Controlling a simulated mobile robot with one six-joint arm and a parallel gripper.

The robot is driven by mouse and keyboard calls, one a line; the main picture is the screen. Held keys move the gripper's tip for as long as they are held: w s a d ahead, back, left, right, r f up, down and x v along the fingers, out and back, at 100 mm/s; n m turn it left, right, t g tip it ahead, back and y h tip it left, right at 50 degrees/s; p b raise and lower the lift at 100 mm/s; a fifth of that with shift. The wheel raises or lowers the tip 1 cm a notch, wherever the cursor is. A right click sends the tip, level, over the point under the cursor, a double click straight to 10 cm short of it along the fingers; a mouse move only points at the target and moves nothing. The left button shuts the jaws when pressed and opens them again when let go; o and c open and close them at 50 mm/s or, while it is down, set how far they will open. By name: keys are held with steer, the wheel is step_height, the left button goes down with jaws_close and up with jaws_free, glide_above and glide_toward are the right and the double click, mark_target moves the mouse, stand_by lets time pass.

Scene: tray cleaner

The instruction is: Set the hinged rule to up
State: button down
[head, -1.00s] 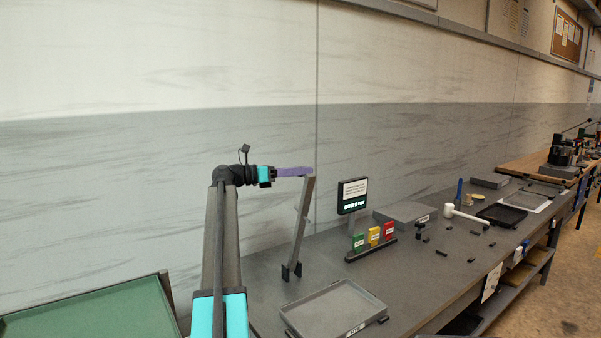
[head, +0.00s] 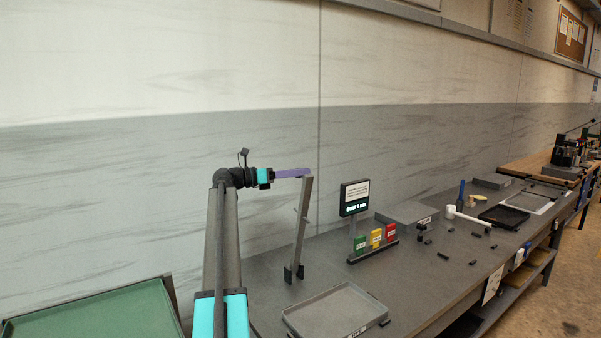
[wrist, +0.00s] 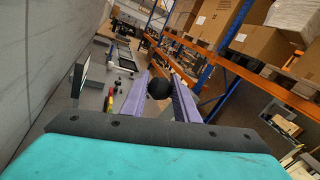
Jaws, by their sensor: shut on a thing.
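The hinged rule (head: 301,230) is a long grey bar. It rises from a dark hinge bracket (head: 293,273) on the bench and stands nearly upright, its top leaning slightly right in the head view. My gripper (head: 306,172) reaches the rule's top end from the left with its purple fingers. In the wrist view a round black knob (wrist: 159,88) sits between the two fingers, and my gripper is shut on it. The knob appears to belong to the rule's top; the fingers hide it in the head view.
A grey tray (head: 290,322) lies in front of the rule. A small display (head: 354,197) and green, yellow and red blocks (head: 376,238) stand to its right. A green tray (head: 95,318) is at lower left. The wall is close behind.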

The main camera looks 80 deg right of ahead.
steer(key=c, duration=1.7)
jaws_free()
steer(key=shift+o, duration=0.2)
steer(key=b+v, duration=0.2)
steer(key=v, duration=1.1)
steer(key=shift+w+a+b, duration=0.2)
steer(key=shift+w+b, duration=0.15)
steer(key=shift+b, duration=0.05)
